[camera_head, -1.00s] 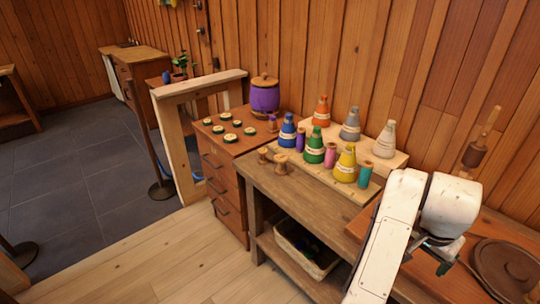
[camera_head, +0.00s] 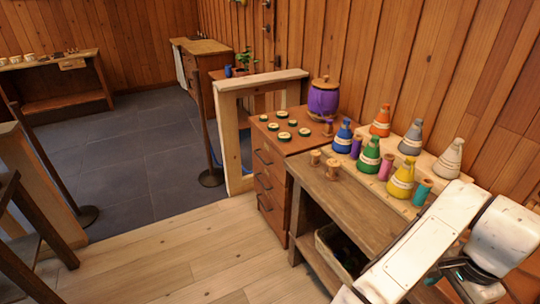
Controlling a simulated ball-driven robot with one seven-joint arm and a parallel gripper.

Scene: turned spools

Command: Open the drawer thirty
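A reddish-brown drawer cabinet (camera_head: 297,138) stands in the middle, against the far side of the workbench. Its front faces left and has a column of drawers with dark handles: an upper drawer (camera_head: 265,167), a middle drawer (camera_head: 268,188) and a lower drawer (camera_head: 270,210). They all look shut. I can read no number on any of them, so I cannot tell which is thirty. My gripper (camera_head: 447,280) is at the lower right, beyond the workbench's near end and well apart from the cabinet. Its fingers are partly hidden and too unclear to judge.
The workbench (camera_head: 340,200) carries cones and spools of coloured thread, with a bin (camera_head: 338,250) below. A purple lidded pot (camera_head: 323,98) stands on the cabinet. A wooden barrier (camera_head: 233,135) and post (camera_head: 211,177) stand behind. The plank floor (camera_head: 190,245) before the drawers is clear.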

